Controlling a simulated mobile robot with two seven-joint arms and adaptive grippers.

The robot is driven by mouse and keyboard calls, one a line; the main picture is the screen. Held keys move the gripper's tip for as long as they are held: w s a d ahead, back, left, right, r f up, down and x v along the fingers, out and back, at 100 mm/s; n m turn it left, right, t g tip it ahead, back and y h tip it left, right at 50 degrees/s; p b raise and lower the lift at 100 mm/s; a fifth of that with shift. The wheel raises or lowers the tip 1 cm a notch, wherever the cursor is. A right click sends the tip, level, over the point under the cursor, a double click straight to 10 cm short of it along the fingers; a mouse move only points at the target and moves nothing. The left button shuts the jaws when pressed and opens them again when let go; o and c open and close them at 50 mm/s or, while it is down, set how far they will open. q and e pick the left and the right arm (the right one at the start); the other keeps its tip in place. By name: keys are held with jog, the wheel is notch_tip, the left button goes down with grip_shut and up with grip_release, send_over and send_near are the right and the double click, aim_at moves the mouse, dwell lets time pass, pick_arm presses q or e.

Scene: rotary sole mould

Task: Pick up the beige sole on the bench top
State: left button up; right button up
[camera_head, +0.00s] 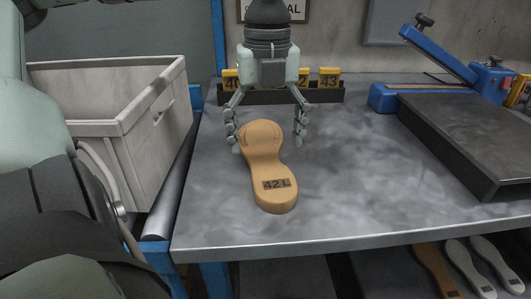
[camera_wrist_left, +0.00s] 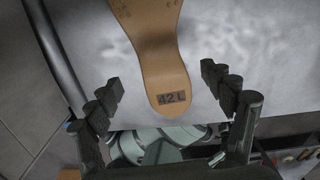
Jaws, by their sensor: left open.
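In the left wrist view the sole (camera_wrist_left: 158,55) runs down the middle, with the 42L end between the fingers of the left gripper (camera_wrist_left: 165,90). I cannot tell the exact height of the fingertips over the bench. My right gripper is not in view.
A white crate (camera_head: 120,125) stands left of the bench beside a roller (camera_head: 172,190). A dark rack with yellow number tags (camera_head: 328,78) is at the back. A blue-framed device with a dark plate (camera_head: 470,125) is at right. Several soles (camera_head: 460,268) lie below the bench.

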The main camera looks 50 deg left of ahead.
aim_at(268, 166)
pick_arm(q)
jog(key=f, duration=0.4)
jog(key=shift+d, duration=0.25)
jog(key=shift+f, duration=0.35)
jog(key=shift+c, duration=0.9)
jog(key=c, duration=1)
jog(key=shift+c, duration=1.2)
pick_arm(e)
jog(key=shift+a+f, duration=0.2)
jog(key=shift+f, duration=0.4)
